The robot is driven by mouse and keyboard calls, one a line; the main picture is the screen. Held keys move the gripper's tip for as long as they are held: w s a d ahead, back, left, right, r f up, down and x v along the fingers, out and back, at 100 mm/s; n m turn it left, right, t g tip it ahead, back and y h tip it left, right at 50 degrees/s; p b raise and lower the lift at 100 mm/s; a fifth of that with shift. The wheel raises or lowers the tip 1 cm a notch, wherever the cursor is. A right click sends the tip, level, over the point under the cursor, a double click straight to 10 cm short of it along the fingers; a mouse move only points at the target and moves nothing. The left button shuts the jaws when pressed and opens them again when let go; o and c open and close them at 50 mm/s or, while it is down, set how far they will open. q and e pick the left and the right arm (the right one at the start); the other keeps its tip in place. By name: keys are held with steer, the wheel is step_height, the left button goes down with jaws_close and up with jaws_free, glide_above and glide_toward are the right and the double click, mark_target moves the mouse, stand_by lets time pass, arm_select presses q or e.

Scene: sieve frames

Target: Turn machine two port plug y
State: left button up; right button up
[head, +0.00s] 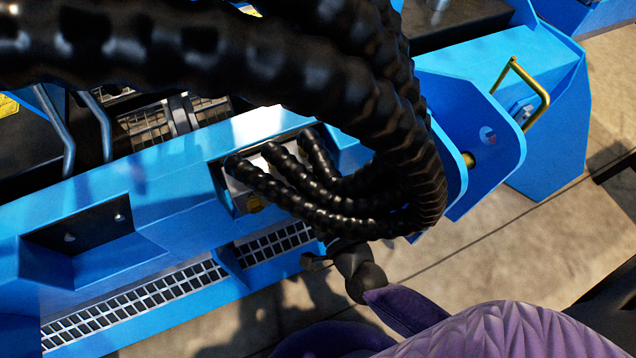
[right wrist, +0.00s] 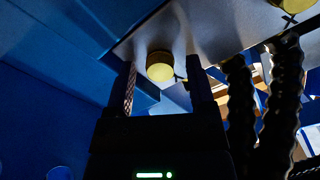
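The machine's silver port panel (head: 240,190) is set in a recess of the blue frame, with black ribbed hoses running into it. A yellow plug (head: 254,204) shows at its lower edge. In the right wrist view a round yellow plug (right wrist: 160,72) on a short stem hangs from the metal panel (right wrist: 175,30). My right gripper (head: 316,262) is below and right of the panel, partly hidden by the hoses. In the right wrist view its two fingers (right wrist: 162,84) are apart, with the plug between them in the picture; contact cannot be told. My left gripper is not in view.
Thick black hoses (head: 400,150) arch over the panel and hide part of it. They also hang close to the right finger in the right wrist view (right wrist: 278,105). A second yellow plug (right wrist: 294,5) is at the top right. Concrete floor (head: 500,240) lies open at the right.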

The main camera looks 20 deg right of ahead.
jaws_close()
